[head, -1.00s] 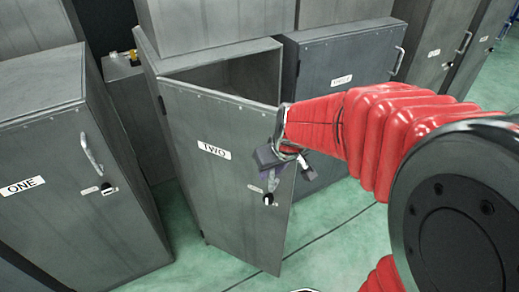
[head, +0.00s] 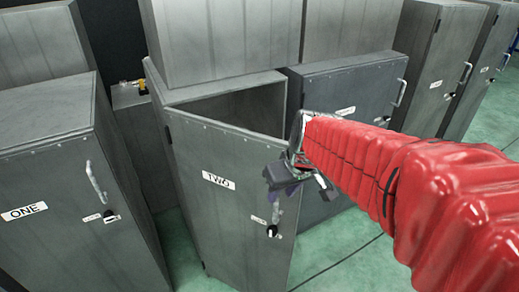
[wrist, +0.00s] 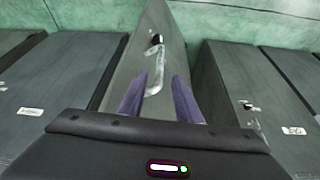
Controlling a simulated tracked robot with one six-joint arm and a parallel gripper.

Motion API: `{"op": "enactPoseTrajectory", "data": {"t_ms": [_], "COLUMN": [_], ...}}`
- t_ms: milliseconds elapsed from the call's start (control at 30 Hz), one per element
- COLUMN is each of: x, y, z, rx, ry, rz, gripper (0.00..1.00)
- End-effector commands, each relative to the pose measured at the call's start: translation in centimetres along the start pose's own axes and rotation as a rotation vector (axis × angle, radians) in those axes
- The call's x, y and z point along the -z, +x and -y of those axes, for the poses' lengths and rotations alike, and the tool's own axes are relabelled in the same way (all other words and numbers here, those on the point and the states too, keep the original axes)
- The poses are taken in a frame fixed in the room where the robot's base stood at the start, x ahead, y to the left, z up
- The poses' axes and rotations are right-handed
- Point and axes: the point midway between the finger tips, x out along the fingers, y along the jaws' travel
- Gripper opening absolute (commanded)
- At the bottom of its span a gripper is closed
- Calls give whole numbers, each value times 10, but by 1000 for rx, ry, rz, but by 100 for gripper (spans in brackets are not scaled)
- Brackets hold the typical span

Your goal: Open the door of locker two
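Locker two is a dark grey metal cabinet with a white TWO label. Its door (head: 222,222) stands ajar, with the free edge swung out on the right and a dark gap showing above it. A metal handle (head: 276,209) with a keyhole plate is near that edge; it also shows in the wrist view (wrist: 157,78). My gripper (head: 293,186) is by the door's free edge, above and right of the handle. In the wrist view my two purple fingers (wrist: 160,76) are spread, with the handle seen between them. Contact with the handle cannot be told.
Locker one (head: 50,230) stands closed at the left. Another closed locker (head: 350,95) is right behind the door, with more lockers (head: 440,60) farther right. Green floor (head: 345,245) is clear at the right front.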

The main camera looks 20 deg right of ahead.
Motion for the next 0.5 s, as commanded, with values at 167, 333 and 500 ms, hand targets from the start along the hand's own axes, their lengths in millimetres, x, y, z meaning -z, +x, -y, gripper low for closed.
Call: {"op": "enactPoseTrajectory", "data": {"t_ms": [167, 333, 500], "x": [1, 1, 0], "y": [-32, -52, -58], "z": [0, 0, 0], "rx": [-2, -2, -1], "ry": [0, 0, 1], "rz": [-5, -4, -1], "gripper": [31, 31, 31]}}
